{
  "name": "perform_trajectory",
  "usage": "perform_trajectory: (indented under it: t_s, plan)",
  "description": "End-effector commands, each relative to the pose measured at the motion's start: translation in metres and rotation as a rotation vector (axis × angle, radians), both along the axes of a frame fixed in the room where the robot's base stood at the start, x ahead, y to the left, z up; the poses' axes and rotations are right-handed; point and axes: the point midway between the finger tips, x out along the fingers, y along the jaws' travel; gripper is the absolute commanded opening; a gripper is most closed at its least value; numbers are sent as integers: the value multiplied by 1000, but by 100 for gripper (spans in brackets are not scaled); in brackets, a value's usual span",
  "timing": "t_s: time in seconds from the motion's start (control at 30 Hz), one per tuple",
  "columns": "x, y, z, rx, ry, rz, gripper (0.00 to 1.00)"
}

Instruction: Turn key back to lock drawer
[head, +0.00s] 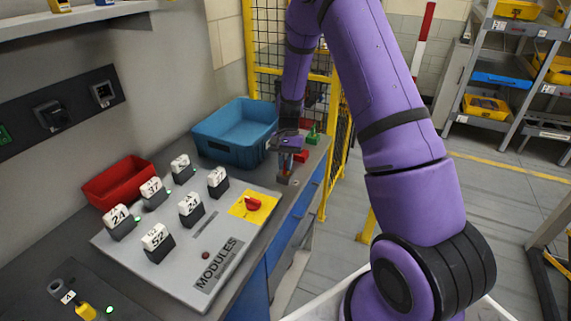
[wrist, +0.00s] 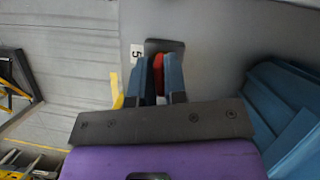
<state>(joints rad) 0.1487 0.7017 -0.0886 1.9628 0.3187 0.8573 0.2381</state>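My gripper (head: 290,163) points down over the far right end of the worktop, above a small dark lock block (head: 284,180). In the wrist view its two blue fingers (wrist: 159,80) stand close on either side of a narrow red key (wrist: 158,72), with almost no gap visible. The key rises from the dark lock plate (wrist: 165,46), which has a white number label (wrist: 136,52) beside it. The fingers hide most of the key, so its turn angle is hard to tell. The blue drawer fronts (head: 290,232) run below the worktop's right edge and look closed.
A blue bin (head: 232,149) stands left of my gripper. The modules panel (head: 140,262) with numbered modules and a red knob (head: 253,204) is nearer. A red bin (head: 118,181) is by the wall; yellow fencing stands behind.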

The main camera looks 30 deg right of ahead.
Motion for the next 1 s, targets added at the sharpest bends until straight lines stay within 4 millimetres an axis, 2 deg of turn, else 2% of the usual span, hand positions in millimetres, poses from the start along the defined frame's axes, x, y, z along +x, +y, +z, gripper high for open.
perform_trajectory:
  t_s: [0.03,0.1,0.47,0.57,1.0]
  plan:
    - [0,0,0,0,0,0,24]
    - [0,0,0,1,-1,0,40]
    - [2,-1,4,0,-1,-3,40]
    - [5,-4,14,0,-4,-3,40]
    - [27,-23,84,0,-3,-3,40]
